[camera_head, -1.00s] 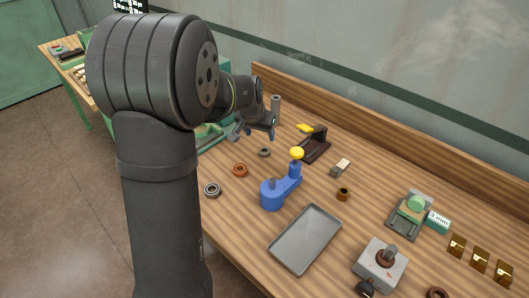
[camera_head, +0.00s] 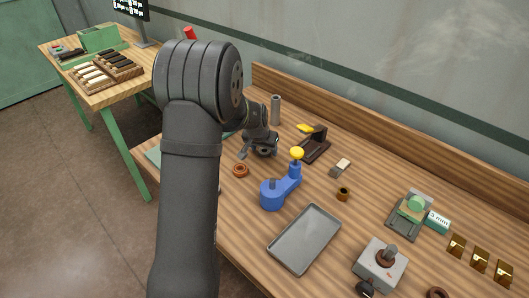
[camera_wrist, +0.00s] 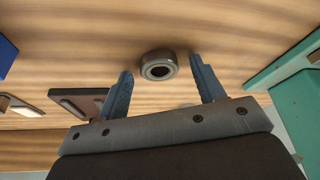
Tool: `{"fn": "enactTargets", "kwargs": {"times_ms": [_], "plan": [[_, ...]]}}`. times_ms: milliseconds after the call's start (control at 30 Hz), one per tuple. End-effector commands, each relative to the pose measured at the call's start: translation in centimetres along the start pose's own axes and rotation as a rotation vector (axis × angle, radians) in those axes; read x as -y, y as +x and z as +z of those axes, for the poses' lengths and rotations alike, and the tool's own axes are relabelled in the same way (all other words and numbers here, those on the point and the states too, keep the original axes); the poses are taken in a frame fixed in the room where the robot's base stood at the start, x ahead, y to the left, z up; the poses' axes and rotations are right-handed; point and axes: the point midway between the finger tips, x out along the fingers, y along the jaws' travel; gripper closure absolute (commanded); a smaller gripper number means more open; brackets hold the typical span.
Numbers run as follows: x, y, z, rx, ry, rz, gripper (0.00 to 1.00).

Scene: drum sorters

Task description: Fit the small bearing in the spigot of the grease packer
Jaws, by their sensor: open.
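The small bearing, a grey ring with a dark bore (camera_wrist: 158,70), lies flat on the wooden bench. In the wrist view it is between and just beyond the two fingertips, touching neither as far as I can see. My gripper (camera_wrist: 161,72) is open and empty, low over the bench; in the head view my gripper (camera_head: 260,149) largely covers the bearing. A blue device with a yellow knob (camera_head: 275,192), seemingly the grease packer, stands in front and to the right of my gripper. A short grey post, likely its spigot (camera_head: 272,183), rises bare from its round body.
A copper-coloured ring (camera_head: 240,170) lies close in front of my gripper. A dark bracket with a yellow tip (camera_head: 315,147) and a grey upright cylinder (camera_head: 276,108) stand nearby. A grey tray (camera_head: 304,240) and a grey block with a post (camera_head: 381,267) are further right.

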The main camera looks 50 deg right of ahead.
Motion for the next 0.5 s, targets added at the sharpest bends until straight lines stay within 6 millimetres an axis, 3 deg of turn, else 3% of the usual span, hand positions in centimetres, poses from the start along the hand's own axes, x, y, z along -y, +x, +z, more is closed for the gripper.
{"fn": "enactTargets", "kwargs": {"times_ms": [200, 433, 500], "plan": [[-0.01, 0.04, 0.00, 0.000, 0.000, 0.000, 0.40], [-0.01, 0.03, 0.01, 0.000, 0.000, 0.000, 0.85], [-0.01, 0.01, -0.01, 0.000, 0.000, 0.000, 0.88]]}}
